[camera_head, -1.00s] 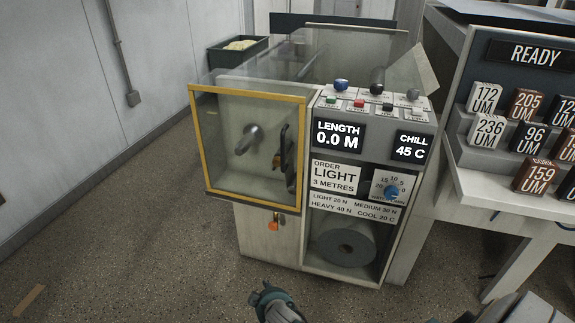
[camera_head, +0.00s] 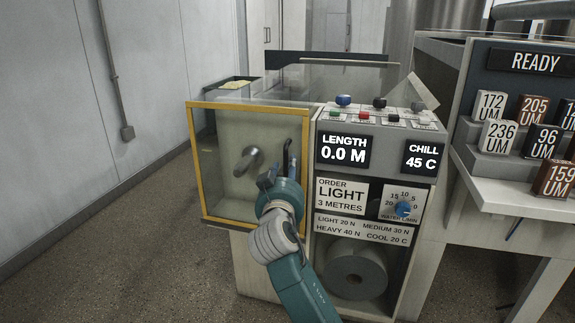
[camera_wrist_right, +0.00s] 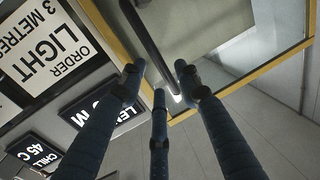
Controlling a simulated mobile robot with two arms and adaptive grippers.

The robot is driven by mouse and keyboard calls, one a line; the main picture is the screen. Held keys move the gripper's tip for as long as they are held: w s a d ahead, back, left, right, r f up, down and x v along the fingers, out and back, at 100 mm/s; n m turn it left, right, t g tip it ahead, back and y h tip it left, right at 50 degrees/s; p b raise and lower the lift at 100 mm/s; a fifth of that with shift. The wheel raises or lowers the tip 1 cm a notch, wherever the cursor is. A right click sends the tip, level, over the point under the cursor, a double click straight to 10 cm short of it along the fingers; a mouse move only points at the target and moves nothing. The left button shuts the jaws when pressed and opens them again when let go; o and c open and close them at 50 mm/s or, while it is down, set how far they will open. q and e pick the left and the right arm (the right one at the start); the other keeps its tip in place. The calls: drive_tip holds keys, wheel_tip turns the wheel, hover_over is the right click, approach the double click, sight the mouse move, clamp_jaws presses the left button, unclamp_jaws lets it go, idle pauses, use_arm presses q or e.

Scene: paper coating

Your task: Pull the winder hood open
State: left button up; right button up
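The winder hood (camera_head: 222,220) is a clear panel in a yellow frame on the front of the winder, and it looks closed. Its dark upright handle (camera_head: 287,155) is near the frame's right side. My right gripper (camera_head: 271,174) is in front of the hood's lower right part and hides the handle's lower end. In the right wrist view the handle (camera_wrist_right: 148,42) runs between the spread fingertips of my right gripper (camera_wrist_right: 160,88). The fingers are open and I see no clear grip; contact cannot be told. My left gripper is out of view.
A grey spindle (camera_head: 247,160) shows behind the hood. The control panel (camera_head: 345,152) with displays and a blue knob (camera_head: 403,209) is right of it, above a paper roll (camera_head: 355,268). A bench with labelled blocks (camera_head: 536,140) stands at right. Floor at left is clear.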

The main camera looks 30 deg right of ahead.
sight(287, 164)
drive_tip(key=shift+x, duration=2.05)
clamp_jaws()
